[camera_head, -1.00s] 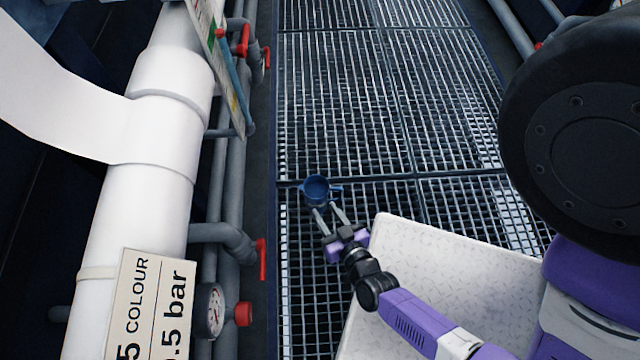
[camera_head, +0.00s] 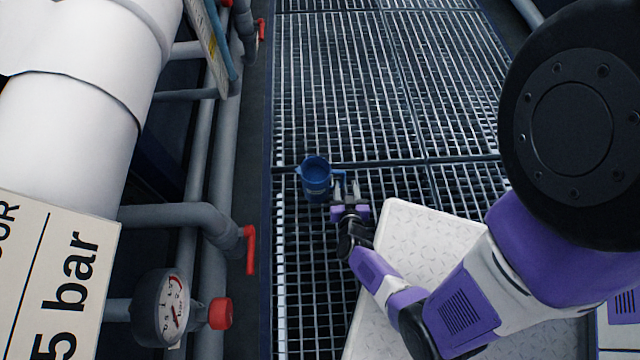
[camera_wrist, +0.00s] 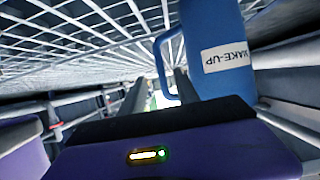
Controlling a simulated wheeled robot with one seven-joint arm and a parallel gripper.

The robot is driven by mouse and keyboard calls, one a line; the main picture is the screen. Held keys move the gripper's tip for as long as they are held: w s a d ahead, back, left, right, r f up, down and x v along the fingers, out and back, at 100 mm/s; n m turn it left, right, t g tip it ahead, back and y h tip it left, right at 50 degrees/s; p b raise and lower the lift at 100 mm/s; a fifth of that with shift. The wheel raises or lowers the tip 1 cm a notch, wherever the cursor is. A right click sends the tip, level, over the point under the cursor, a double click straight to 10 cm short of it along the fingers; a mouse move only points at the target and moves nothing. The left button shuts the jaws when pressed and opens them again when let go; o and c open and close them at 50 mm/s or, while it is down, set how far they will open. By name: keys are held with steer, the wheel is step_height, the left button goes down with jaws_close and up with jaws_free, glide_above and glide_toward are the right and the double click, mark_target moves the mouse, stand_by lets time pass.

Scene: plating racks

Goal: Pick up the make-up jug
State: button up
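The make-up jug (camera_head: 316,183) is blue and shows in the head view over the grating, its open top facing up and its handle to the right. In the wrist view the jug (camera_wrist: 215,45) appears upside down, with a white "MAKE-UP" label. My gripper (camera_head: 346,188) is at the jug's right, on its handle side. In the wrist view my gripper (camera_wrist: 160,90) has its two fingers apart, with the blue handle (camera_wrist: 162,68) between or just beyond them. I cannot tell whether they touch it. The jug's base is partly hidden.
Metal grating (camera_head: 345,90) forms the walkway, with clear room beyond the jug. Pipes with a red-handled valve (camera_head: 250,249) and a pressure gauge (camera_head: 160,308) line the left side. A large white pipe (camera_head: 75,130) stands at upper left.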

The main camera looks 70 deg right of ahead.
mark_target(343, 180)
steer(key=b+x, duration=0.2)
steer(key=x, duration=0.2)
steer(key=shift+w+d+f+b, duration=0.2)
steer(key=shift+w+f+b, duration=0.05)
steer(key=shift+w+b, duration=0.05)
jaws_close()
stand_by(1.1)
steer(key=shift+r, duration=0.1)
